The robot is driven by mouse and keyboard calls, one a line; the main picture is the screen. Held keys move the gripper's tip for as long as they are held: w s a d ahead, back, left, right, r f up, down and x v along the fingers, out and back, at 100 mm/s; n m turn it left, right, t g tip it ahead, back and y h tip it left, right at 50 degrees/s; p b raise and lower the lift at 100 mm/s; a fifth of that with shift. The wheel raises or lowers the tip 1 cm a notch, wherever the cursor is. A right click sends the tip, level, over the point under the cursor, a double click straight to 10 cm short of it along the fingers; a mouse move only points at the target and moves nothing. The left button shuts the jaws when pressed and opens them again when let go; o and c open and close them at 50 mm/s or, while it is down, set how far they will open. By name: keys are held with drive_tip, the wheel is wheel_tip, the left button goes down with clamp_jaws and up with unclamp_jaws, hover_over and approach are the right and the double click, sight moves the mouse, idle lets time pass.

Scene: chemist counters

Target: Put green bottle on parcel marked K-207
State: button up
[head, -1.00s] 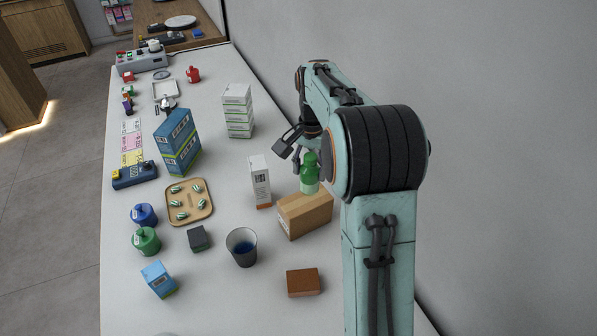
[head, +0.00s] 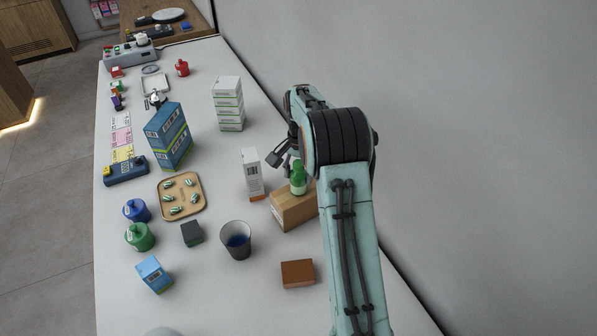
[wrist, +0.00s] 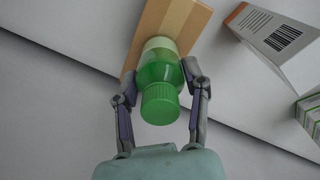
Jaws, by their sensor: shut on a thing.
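My gripper (wrist: 158,88) is shut on the green bottle (wrist: 160,82), with one finger on each side of its body below the ribbed cap. In the head view the green bottle (head: 298,182) is upright over the top of a brown cardboard parcel (head: 291,212). Its base overlaps the parcel top; I cannot tell whether it touches or hovers slightly. The parcel (wrist: 180,22) lies behind the bottle in the wrist view. Marks on the parcel's front face are too small to read, and my arm hides its right end.
A white carton (head: 252,174) stands close left of the parcel. A tan tray (head: 181,212) and a green jar (head: 139,237) lie further left. The wall runs along the right.

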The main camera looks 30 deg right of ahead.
drive_tip(key=o, duration=1.2)
